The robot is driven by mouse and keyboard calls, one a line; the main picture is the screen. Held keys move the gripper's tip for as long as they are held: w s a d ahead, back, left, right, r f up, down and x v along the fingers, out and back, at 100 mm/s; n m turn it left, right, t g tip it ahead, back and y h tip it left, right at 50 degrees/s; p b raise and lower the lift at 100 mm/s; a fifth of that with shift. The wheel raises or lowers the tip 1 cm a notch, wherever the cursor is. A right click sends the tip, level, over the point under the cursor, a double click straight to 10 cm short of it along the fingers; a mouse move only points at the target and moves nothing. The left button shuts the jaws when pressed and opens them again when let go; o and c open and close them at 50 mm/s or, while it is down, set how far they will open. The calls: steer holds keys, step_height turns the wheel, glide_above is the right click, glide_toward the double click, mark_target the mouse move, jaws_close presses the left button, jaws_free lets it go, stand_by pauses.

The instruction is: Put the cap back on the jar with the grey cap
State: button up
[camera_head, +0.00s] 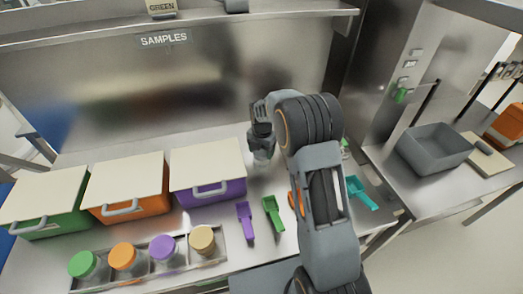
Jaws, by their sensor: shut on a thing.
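A clear glass jar (263,158) stands on the bench at the back, right of the purple bin. No cap of its own can be made out on it. My gripper (261,138) points down directly over the jar's mouth. Its dark fingers are shut on a small grey thing, which looks like the grey cap. The fingers hide most of it, and I cannot tell whether it touches the jar's rim. My arm reaches in from the lower right and covers part of the bench.
A rack (222,231) holds jars with green, orange, purple and tan caps. Lidded green (47,222), orange (140,205) and purple (222,190) bins stand behind it. Purple (245,220), green (273,212) and teal (361,192) scoops lie near my arm. A grey tub (433,147) stands right.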

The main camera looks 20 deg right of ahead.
steer(key=shift+f+b, duration=0.35)
steer(key=shift+f, duration=0.1)
stand_by(1.1)
stand_by(0.3)
steer(key=o, duration=1)
steer(key=shift+c, duration=0.2)
steer(key=shift+r, duration=0.15)
steer(key=shift+r+p, duration=2.25)
steer(key=shift+r, duration=1.15)
jaws_close()
steer(key=shift+f+b, duration=0.3)
steer(key=shift+f, duration=0.1)
